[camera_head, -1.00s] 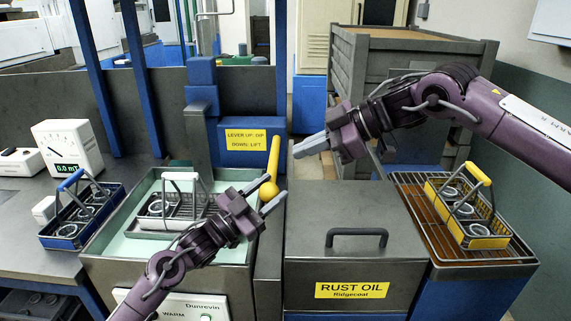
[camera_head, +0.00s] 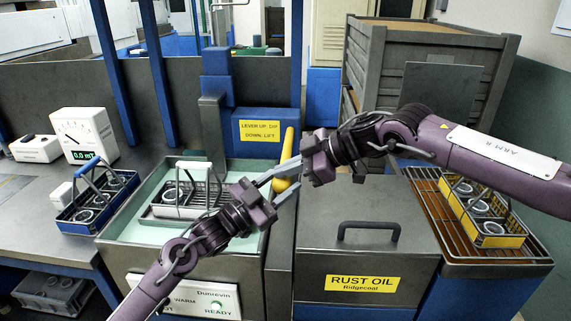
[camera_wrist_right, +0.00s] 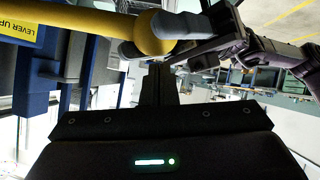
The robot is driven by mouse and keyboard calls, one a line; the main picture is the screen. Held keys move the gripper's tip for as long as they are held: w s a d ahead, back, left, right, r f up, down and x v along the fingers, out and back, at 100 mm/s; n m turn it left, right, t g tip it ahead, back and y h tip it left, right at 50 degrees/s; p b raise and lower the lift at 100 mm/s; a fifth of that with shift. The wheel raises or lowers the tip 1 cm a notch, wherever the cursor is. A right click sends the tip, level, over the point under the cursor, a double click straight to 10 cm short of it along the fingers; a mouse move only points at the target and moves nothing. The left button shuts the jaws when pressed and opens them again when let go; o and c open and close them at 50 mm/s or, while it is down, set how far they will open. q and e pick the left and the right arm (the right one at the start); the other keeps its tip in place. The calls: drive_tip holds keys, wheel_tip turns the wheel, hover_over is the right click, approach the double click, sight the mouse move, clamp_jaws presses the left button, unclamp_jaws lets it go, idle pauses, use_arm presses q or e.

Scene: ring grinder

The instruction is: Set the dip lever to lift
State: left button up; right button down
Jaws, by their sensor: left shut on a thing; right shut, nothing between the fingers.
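The yellow dip lever (camera_head: 289,146) slants down at the right of the wash tank, its round knob (camera_head: 281,186) at the low end. The label (camera_head: 259,131) behind reads lever up dip, down lift. My left gripper (camera_head: 284,188) is shut on the knob. In the right wrist view the knob (camera_wrist_right: 152,33) sits beside the left gripper's grey fingers (camera_wrist_right: 190,25). My right gripper (camera_head: 282,171) is shut and empty, its fingers close to the knob and partly hiding it. Its fingertips (camera_wrist_right: 160,70) show just below the knob in the wrist view; contact is unclear.
A blue basket (camera_head: 95,212) is at the left, a yellow basket (camera_head: 490,240) on the right rack. The lidded rust oil box (camera_head: 355,262) lies in front of my right arm.

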use_arm(q)
drive_tip(key=shift+w+a, duration=0.1)
use_arm(e)
drive_tip(key=shift+s+f, duration=0.15)
drive_tip(key=shift+f, duration=0.7)
use_arm(q)
drive_tip(key=shift+r, duration=0.2)
use_arm(e)
drive_tip(key=shift+d+f, duration=0.1)
drive_tip(key=shift+f, duration=0.3)
use_arm(q)
drive_tip(key=o, duration=1.3)
drive_tip(key=shift+f, duration=0.1)
drive_tip(key=shift+o, duration=0.2)
drive_tip(key=shift+w+f, duration=0.1)
use_arm(e)
drive_tip(key=shift+r, duration=0.1)
